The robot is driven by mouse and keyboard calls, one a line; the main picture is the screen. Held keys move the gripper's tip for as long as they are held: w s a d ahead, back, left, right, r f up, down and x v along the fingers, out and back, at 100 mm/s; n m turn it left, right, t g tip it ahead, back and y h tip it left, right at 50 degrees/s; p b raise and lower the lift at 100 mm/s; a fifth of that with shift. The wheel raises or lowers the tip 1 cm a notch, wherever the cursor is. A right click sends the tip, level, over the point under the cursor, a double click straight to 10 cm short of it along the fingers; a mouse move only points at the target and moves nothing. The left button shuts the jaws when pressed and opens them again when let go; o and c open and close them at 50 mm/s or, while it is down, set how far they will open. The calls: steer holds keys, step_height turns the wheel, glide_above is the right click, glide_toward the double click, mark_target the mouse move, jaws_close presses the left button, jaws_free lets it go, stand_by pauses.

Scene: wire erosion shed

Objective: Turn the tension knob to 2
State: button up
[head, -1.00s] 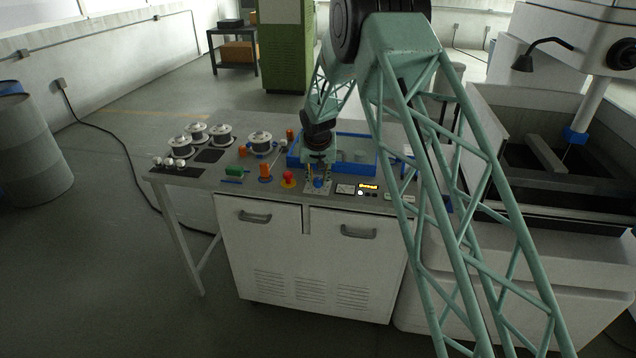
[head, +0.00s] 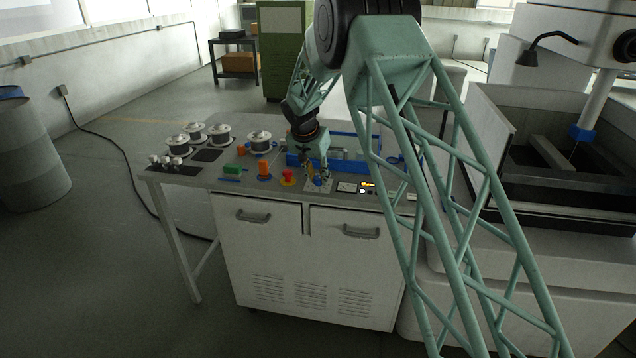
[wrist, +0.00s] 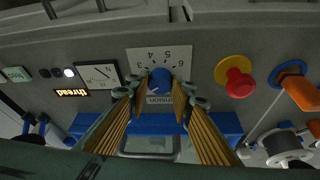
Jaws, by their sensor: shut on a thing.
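The blue tension knob (wrist: 160,77) sits on a light dial plate (wrist: 136,56) on the panel. The plate's numbers and the word "tension" appear upside down in the wrist view. My gripper (wrist: 160,90) has its fingers on both sides of the knob and is shut on it. A pale mark shows on the knob's near side in the wrist view, but I cannot read surely which number it points to. In the head view my gripper (head: 317,176) is down at the panel, tilted, and largely hides the knob.
A red button (wrist: 239,83) on a yellow base is beside the dial. An orange handle (wrist: 300,91) on a blue ring is farther right. A gauge (wrist: 98,75) and a lit display (wrist: 72,93) reading "thread" are on the other side. Wire spools (head: 178,145) stand on the bench's left.

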steer(key=shift+a+m+g+h+b, duration=0.1)
steer(key=shift+m+g+h+b, duration=0.4)
steer(key=shift+m+b, duration=1.3)
steer(key=shift+m+h, duration=0.3)
steer(key=shift+m, duration=0.2)
steer(key=o, duration=0.9)
steer(key=shift+c, duration=0.2)
steer(key=shift+r, duration=0.15)
steer(key=v, duration=1.1)
steer(key=shift+s+r, duration=0.2)
steer(key=shift+r, duration=0.1)
steer(key=shift+a, duration=0.1)
